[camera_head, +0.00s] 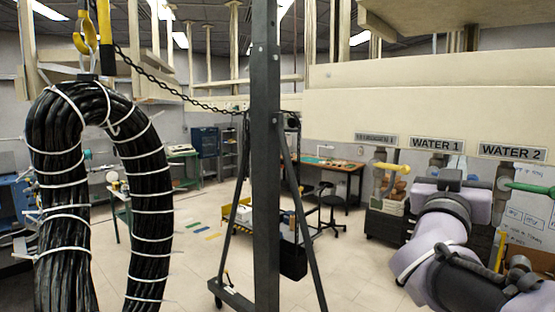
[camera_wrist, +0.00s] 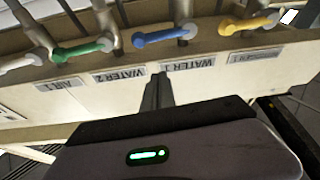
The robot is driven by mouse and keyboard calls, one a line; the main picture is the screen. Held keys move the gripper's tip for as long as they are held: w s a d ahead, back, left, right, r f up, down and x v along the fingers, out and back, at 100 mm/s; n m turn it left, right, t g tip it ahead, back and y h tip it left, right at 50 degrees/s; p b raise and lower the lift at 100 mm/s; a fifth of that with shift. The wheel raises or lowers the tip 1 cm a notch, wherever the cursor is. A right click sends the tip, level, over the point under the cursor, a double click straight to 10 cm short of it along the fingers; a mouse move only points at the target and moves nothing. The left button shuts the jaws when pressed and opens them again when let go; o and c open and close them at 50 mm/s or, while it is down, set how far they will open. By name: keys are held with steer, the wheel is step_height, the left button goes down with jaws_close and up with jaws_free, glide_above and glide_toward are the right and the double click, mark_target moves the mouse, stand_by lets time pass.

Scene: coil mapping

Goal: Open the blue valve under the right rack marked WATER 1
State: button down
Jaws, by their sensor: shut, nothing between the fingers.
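In the wrist view, upside down, the blue valve handle (camera_wrist: 165,35) lies crosswise on its grey pipe, near the WATER 1 label (camera_wrist: 193,64). The WATER 1 sign (camera_head: 436,144) also shows on the beige rack in the head view, where my arm covers the blue handle. My gripper (camera_wrist: 157,88) is shut and empty. Its dark fingers point toward the rack edge and appear just short of the blue handle in the picture; I cannot tell the exact gap.
A green handle (camera_wrist: 82,48) by WATER 2 and a yellow handle (camera_wrist: 248,22) flank the blue one. A pale grey handle (camera_wrist: 20,62) is farther left. A dark steel post (camera_head: 265,150) and a hanging black cable coil (camera_head: 151,200) stand left of my arm.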

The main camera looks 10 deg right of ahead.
steer(key=shift+p+x, duration=0.3)
steer(key=shift+x, duration=0.8)
steer(key=f, duration=0.1)
steer(key=d+f, duration=0.1)
steer(key=f, duration=0.1)
steer(key=shift+w+d+f, duration=0.15)
steer(key=shift+w+d, duration=0.1)
steer(key=shift+w, duration=0.1)
steer(key=shift+s, duration=0.1)
